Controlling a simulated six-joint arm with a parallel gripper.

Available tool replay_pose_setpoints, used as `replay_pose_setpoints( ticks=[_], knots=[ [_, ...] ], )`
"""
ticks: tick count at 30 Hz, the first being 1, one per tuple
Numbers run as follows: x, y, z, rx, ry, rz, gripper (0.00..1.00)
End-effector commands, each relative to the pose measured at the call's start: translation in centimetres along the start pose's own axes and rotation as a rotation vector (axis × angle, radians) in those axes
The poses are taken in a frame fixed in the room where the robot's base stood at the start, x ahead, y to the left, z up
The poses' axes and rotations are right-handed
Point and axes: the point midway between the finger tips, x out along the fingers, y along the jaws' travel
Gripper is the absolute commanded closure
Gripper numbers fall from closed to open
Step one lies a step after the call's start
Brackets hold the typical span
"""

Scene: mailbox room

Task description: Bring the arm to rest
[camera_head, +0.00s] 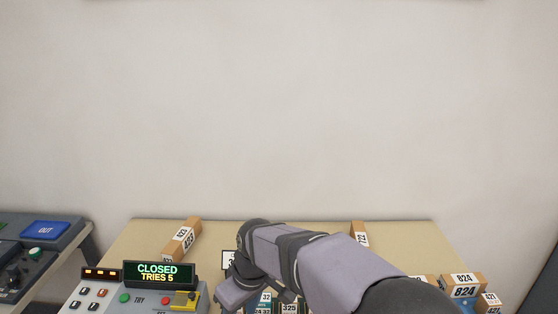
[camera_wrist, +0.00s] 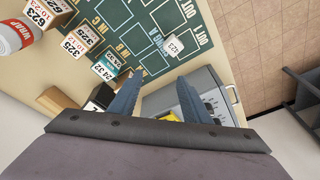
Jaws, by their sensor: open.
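My arm (camera_head: 325,262) reaches in from the lower right of the head view, over the table (camera_head: 330,226), and bends down at its wrist. Its fingertips are hidden there. In the wrist view my gripper (camera_wrist: 156,82) shows two blue-grey fingers spread apart, with nothing between them. The fingers are over the table edge, close to the grey control box. A small white block marked 422 (camera_wrist: 173,45) lies on the dark green board (camera_wrist: 133,22) beyond the fingertips.
A control box (camera_head: 140,299) at the front left has a display (camera_head: 159,274) reading CLOSED, TRIES 5. Labelled boxes stand at the back left (camera_head: 182,240), back middle (camera_head: 360,233) and right (camera_head: 464,285). A WRAP roll (camera_wrist: 17,38) shows at the wrist view's left. The wall area above is clear.

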Motion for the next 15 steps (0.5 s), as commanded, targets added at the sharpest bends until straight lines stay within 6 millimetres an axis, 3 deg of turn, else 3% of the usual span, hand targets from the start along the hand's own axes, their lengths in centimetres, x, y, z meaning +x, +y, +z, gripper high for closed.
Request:
replay_pose_setpoints(
  ticks=[1,3,6,12,15],
  knots=[
    [-0.2,2.0,3.1,0.093,-0.021,0.019,0.56],
    [-0.2,4.0,7.3,0.217,-0.051,0.044,0.56],
    [-0.1,5.8,13.3,0.386,-0.091,0.075,0.56],
    [0.2,6.2,23.1,0.657,-0.155,0.118,0.56],
    [0.5,5.7,26.2,0.745,-0.175,0.130,0.56]
  ],
)
